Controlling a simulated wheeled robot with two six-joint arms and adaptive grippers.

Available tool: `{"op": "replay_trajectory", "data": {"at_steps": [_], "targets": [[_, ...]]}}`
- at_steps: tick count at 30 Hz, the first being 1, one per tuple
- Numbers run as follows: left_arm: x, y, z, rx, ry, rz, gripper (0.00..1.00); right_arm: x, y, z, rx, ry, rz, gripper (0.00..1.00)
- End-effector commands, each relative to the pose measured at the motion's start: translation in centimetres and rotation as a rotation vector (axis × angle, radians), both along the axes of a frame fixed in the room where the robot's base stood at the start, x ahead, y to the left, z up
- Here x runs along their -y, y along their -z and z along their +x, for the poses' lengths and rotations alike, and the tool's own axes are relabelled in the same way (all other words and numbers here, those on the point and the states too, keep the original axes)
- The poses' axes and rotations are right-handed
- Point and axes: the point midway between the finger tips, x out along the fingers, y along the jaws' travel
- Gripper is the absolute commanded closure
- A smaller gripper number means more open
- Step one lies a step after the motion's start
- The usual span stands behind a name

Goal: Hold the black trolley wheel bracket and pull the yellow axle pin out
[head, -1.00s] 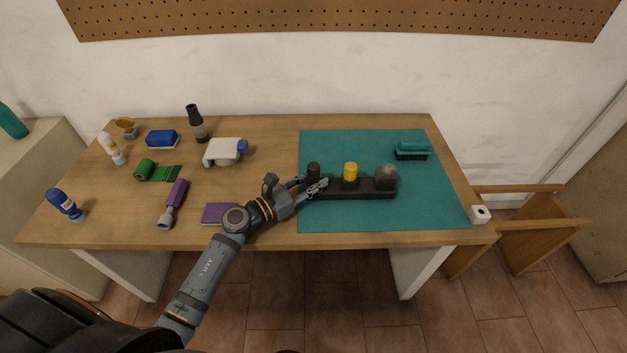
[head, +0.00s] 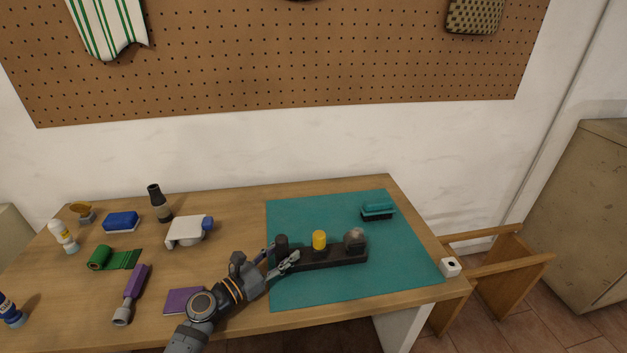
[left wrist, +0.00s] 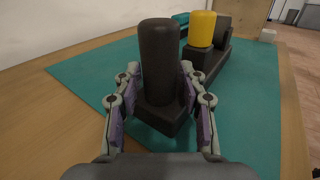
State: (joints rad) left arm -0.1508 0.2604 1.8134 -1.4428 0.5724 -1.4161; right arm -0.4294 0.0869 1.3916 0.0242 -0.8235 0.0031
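The black trolley wheel bracket (head: 336,259) lies on the teal mat, a long base with an upright black post at its left end. The yellow axle pin (head: 319,240) stands upright in the middle of the base. It also shows behind the post in the left wrist view (left wrist: 201,29). My left gripper (head: 286,258) is at the bracket's left end. In the left wrist view its fingers (left wrist: 161,88) close on both sides of the black post (left wrist: 159,60), tips against it. My right gripper is not in view.
A greyish round part (head: 355,238) sits at the bracket's right end. A teal brush (head: 377,210) lies on the mat (head: 400,275) behind. A purple-handled tool (head: 133,290), green roll (head: 100,257) and bottles are left. The mat's right and front areas are clear.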

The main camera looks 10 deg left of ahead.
Motion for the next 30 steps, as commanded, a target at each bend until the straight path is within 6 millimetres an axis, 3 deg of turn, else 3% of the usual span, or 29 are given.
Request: {"op": "replay_trajectory", "data": {"at_steps": [11, 21, 30], "targets": [[-0.1, 0.0, -0.2, -0.001, 0.000, 0.001, 0.45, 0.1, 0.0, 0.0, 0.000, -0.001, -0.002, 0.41], [-3.4, 0.2, -4.7, -0.003, 0.003, 0.005, 0.45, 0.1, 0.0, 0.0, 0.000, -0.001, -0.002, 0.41], [-4.4, 0.1, -6.1, -0.001, 0.000, 0.001, 0.45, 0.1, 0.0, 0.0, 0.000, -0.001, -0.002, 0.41]]}}
